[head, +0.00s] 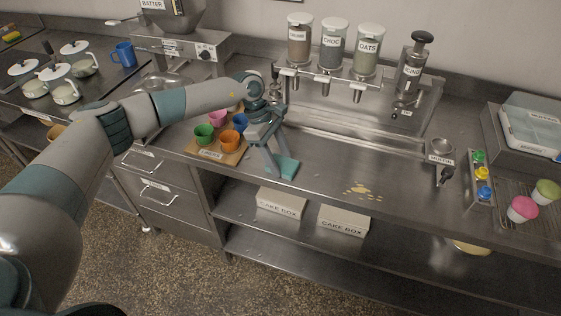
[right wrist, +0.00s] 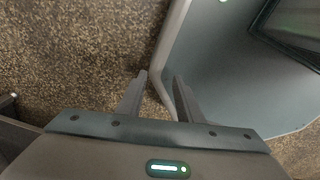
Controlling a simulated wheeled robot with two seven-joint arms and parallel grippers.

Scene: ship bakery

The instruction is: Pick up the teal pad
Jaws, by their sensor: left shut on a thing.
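The teal pad (head: 287,168) is at the front of the steel counter in the head view, just right of the wooden board with coloured cups. My left gripper (head: 275,163) reaches down over it with its fingers at the pad and is shut on it. The fingers hide part of the pad, and I cannot tell whether it is clear of the counter. My right gripper (right wrist: 158,88) shows only in the right wrist view, open and empty, with the speckled floor beyond it.
The wooden board (head: 233,157) with several coloured cups stands close left of my left gripper. A dispenser rack (head: 330,85) stands behind. Yellow spilled bits (head: 358,190) lie to the right on otherwise clear counter. Cake boxes (head: 343,220) sit on the shelf below.

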